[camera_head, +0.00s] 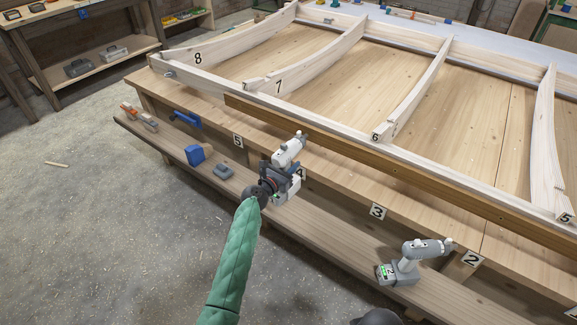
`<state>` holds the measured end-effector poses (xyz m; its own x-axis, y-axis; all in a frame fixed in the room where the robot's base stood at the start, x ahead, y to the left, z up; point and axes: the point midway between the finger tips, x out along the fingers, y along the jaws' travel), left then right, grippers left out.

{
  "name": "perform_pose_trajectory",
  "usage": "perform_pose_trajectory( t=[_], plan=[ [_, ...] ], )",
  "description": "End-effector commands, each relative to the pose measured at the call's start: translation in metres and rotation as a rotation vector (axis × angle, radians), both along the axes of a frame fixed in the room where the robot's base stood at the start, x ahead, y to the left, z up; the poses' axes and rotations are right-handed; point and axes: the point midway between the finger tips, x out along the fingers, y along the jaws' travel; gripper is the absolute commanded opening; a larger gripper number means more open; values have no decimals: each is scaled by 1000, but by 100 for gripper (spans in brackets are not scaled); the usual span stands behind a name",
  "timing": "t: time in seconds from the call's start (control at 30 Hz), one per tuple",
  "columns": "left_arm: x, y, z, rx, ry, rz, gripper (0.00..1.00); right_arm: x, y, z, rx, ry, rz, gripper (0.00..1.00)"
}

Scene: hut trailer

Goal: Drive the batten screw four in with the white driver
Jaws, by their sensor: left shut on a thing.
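The driver's nose points up and right toward the brown batten (345,148). I cannot tell whether its tip touches anything. The batten runs along the front of the pale timber frame. Screw four cannot be made out; the driver and gripper partly cover the area around label 4 (302,174).
A blue block (195,155), a grey item (223,171) and a blue-handled tool (186,118) lie left along the ledge. The floor at left is mostly clear.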

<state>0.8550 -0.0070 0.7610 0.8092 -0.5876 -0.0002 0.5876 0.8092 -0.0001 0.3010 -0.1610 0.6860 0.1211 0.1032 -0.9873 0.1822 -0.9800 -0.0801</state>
Motion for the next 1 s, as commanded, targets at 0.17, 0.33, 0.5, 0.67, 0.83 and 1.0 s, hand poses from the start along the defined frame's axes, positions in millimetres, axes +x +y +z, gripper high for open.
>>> perform_pose_trajectory(
  t=[0.17,0.33,0.5,0.67,0.83,1.0],
  plan=[
    [1,0,2,-1,-2,0,0,5,0,2,1,-9,-1,53],
    [2,-1,2,-1,-2,0,0,9,1,4,2,-17,-1,53],
    [3,-2,2,-1,-2,0,0,9,1,4,2,-17,-1,53],
    [4,-3,1,-1,-2,0,0,6,1,2,2,-11,-1,53],
    [5,-3,1,-1,-1,1,0,0,1,0,2,1,-2,53],
    [6,-4,1,-1,-1,1,0,-2,1,-1,2,3,-1,53]
  ],
)
